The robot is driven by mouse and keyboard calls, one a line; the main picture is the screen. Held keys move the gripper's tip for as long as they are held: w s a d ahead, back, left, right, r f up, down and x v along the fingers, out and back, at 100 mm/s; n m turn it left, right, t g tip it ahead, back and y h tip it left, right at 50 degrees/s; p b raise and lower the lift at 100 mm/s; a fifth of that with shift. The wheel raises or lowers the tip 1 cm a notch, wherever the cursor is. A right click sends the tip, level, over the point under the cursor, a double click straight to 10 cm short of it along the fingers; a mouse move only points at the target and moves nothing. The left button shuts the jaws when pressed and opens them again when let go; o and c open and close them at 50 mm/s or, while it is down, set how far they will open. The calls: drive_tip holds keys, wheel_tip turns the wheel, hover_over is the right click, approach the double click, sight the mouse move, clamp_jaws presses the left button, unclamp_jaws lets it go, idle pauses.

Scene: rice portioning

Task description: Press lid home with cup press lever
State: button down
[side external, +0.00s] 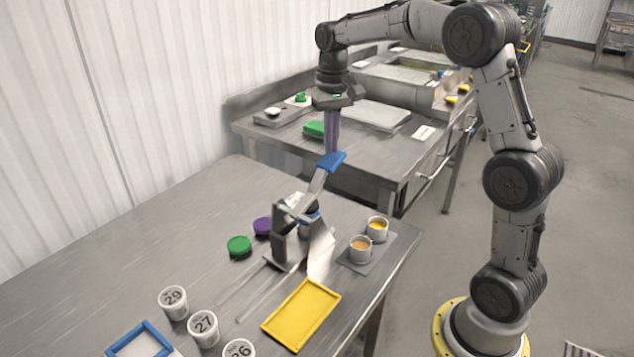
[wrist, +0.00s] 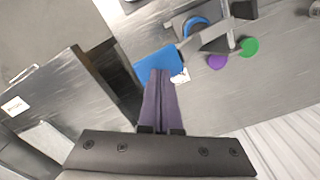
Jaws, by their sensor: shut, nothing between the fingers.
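The cup press (side external: 281,245) stands on the steel table, with its lever (side external: 315,184) slanting up to a blue handle (side external: 331,161). My gripper (side external: 332,151) points straight down with its purple fingers together and empty, tips at the blue handle. In the wrist view the fingertips (wrist: 160,71) overlap the blue handle (wrist: 155,62); I cannot tell whether they touch it. A blue round part (wrist: 196,25) shows under the press head, mostly hidden by the press frame; I cannot tell how a lid sits there.
A purple lid (side external: 262,226) and a green lid (side external: 239,246) lie left of the press. Two filled cups (side external: 361,249) stand on a grey mat at right. A yellow tray (side external: 301,314), a blue frame (side external: 139,340) and numbered cups (side external: 203,328) are in front.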

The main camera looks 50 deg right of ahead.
sight(332, 156)
drive_tip(key=shift+f, duration=0.8)
drive_tip(key=shift+d+f, duration=0.1)
drive_tip(key=shift+f, duration=0.6)
drive_tip(key=shift+d+f, duration=0.1)
drive_tip(key=shift+f, duration=1.25)
idle(0.6)
drive_tip(key=shift+a+r, duration=0.2)
drive_tip(key=shift+r, duration=2.7)
